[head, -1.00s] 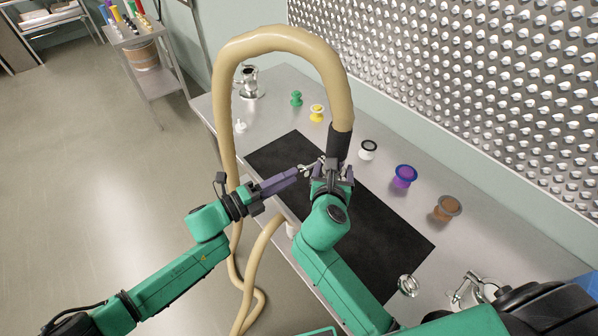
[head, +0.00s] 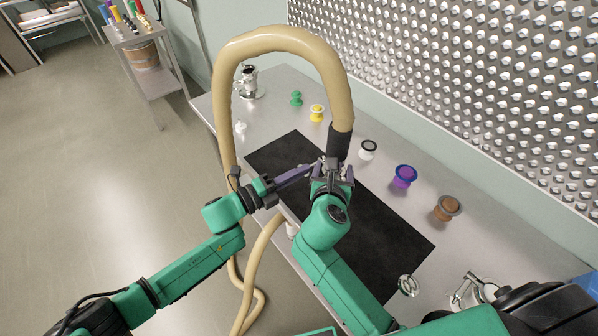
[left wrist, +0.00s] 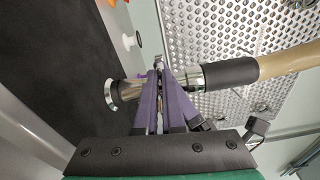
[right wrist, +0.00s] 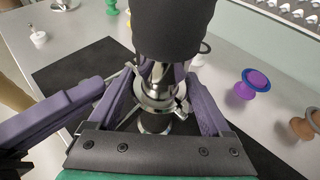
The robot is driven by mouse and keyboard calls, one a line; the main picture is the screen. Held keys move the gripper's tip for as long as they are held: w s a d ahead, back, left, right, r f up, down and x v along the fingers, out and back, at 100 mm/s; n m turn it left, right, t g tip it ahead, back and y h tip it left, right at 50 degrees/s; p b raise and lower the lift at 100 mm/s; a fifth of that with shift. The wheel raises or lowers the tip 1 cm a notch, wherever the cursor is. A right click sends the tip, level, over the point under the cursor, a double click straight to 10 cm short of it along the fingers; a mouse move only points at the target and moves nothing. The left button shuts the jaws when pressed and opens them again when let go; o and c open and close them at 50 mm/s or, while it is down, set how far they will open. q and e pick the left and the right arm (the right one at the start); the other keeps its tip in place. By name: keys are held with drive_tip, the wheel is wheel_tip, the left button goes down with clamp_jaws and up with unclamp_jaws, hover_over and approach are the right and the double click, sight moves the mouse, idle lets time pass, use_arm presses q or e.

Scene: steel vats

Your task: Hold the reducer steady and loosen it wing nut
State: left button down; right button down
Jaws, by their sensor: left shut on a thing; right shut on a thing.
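The steel reducer (left wrist: 132,90) hangs at the black-cuffed end (left wrist: 230,73) of a beige hose, above the black mat. My right gripper (right wrist: 155,100) is shut around the reducer just below the cuff; in the head view it (head: 333,172) hides most of the metal. A clamp (right wrist: 160,95) rings the joint. My left gripper (head: 312,168) reaches in from the left with its purple fingers at the clamp. In the left wrist view its fingertips (left wrist: 158,70) come together on a small metal part, which looks like the wing nut and is mostly hidden.
The beige hose (head: 222,110) arches over the table's left side and drops to the floor. White, purple and brown spools (head: 405,176) stand behind the black mat (head: 385,240). Green and yellow ones stand farther back. Steel fittings (head: 408,285) lie at the front right.

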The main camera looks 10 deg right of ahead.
use_arm(q)
drive_tip(key=n, duration=1.3)
drive_tip(key=shift+n, duration=0.4)
idle(0.5)
drive_tip(key=c, duration=1)
unclamp_jaws()
drive_tip(key=shift+a, duration=0.1)
